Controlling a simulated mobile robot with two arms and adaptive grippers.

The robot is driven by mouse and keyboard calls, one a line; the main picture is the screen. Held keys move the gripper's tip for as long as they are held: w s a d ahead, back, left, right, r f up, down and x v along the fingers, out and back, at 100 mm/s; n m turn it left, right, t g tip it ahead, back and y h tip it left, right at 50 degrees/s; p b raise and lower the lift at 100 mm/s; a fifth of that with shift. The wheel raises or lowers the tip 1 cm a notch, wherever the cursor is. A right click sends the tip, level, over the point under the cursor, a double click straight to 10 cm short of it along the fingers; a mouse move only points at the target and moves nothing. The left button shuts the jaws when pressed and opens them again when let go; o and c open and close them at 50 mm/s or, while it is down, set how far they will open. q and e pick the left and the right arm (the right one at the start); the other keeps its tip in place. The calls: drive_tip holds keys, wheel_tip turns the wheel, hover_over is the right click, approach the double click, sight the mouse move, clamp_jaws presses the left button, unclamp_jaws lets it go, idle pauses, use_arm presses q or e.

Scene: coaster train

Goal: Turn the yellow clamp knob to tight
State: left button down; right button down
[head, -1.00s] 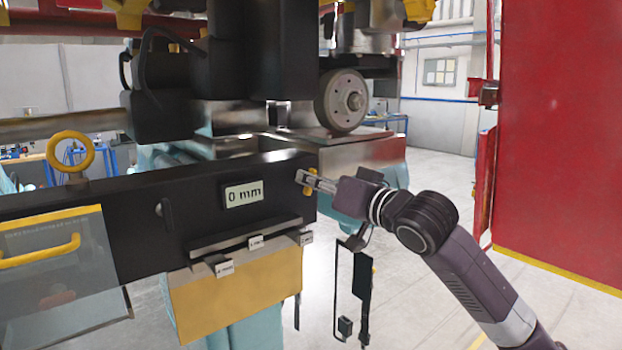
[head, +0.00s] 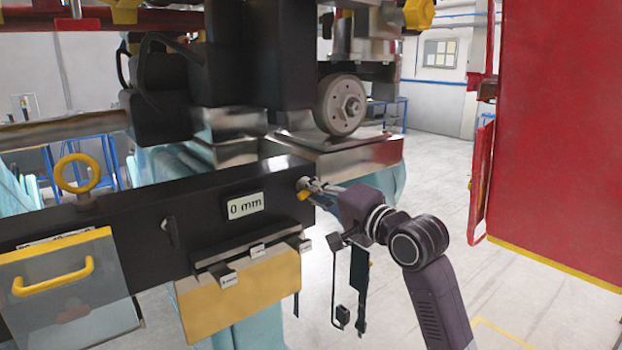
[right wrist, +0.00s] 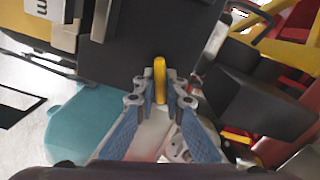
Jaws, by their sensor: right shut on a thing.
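The yellow clamp knob (head: 303,196) sits at the right end of the black beam (head: 130,212). My right gripper (head: 312,188) reaches it from the right and is shut on it. In the right wrist view the knob (right wrist: 160,80) appears as an upright yellow bar between the two fingertips of the right gripper (right wrist: 160,88). The fingers partly hide the knob in the head view. Any tight mark is not visible. My left gripper is out of view.
A "0 mm" display (head: 245,205) is on the beam left of the knob. A yellow block with small clips (head: 240,295) hangs below. A grey wheel (head: 340,104) stands above. A red panel (head: 550,140) rises at right, with open floor between.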

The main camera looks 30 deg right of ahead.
drive_tip(key=shift+m+p, duration=1.8)
drive_tip(key=c, duration=2)
unclamp_jaws()
drive_tip(key=shift+w+f, duration=0.1)
drive_tip(key=shift+c, duration=0.2)
drive_tip(key=shift+s+d, duration=0.1)
drive_tip(key=shift+s, duration=0.15)
drive_tip(key=s, duration=1.1)
drive_tip(key=shift+s+d, duration=0.25)
drive_tip(key=shift+d, duration=0.15)
